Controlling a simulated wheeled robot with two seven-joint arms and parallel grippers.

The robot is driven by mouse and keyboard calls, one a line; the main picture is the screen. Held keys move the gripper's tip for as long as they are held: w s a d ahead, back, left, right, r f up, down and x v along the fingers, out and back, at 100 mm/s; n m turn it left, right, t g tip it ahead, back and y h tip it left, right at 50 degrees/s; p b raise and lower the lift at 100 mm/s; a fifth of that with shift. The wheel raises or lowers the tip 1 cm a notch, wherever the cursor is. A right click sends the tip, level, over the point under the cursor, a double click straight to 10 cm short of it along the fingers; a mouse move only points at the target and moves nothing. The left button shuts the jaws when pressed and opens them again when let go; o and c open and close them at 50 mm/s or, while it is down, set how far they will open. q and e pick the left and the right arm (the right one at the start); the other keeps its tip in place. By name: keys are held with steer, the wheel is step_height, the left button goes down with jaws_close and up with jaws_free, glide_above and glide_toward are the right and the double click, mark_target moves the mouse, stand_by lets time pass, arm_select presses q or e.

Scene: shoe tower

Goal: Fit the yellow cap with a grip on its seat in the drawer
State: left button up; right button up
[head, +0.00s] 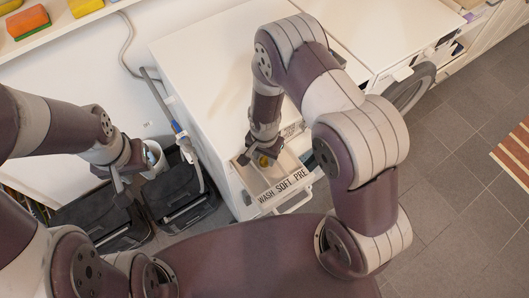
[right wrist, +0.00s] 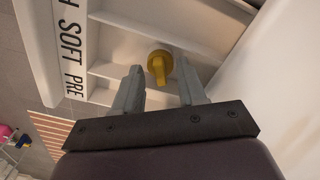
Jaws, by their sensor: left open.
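The yellow cap (right wrist: 160,66) with its raised grip shows in the right wrist view, in or just above the middle compartment, beside the word SOFT. It also shows in the head view (head: 263,161), partly hidden by my right gripper. The open drawer (head: 288,190) is white, with dividers and a front labelled WASH, SOFT, PRE. My right gripper (right wrist: 160,88) is open over the drawer, with the cap between and beyond its fingertips and a gap on both sides. I cannot tell whether the cap is seated. My left gripper (head: 132,174) is open and empty, away at the left.
The white machine top (head: 205,65) lies behind the drawer. Dark bins (head: 178,192) and a whitish container (head: 154,158) stand near my left gripper. A shelf with coloured blocks (head: 28,22) is at the upper left. The tiled floor at the right is largely clear.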

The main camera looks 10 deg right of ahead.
mark_target(265, 159)
step_height(265, 159, up, 13)
steer(key=shift+f+b, duration=0.15)
steer(key=shift+b, duration=0.25)
stand_by(0.7)
steer(key=s+d+r+n+t, duration=0.1)
steer(key=s+d+r+n, duration=0.6)
steer(key=s+r+n, duration=0.1)
steer(key=shift+s+d+r, duration=0.2)
steer(key=shift+r, duration=0.15)
steer(key=shift+s, duration=0.15)
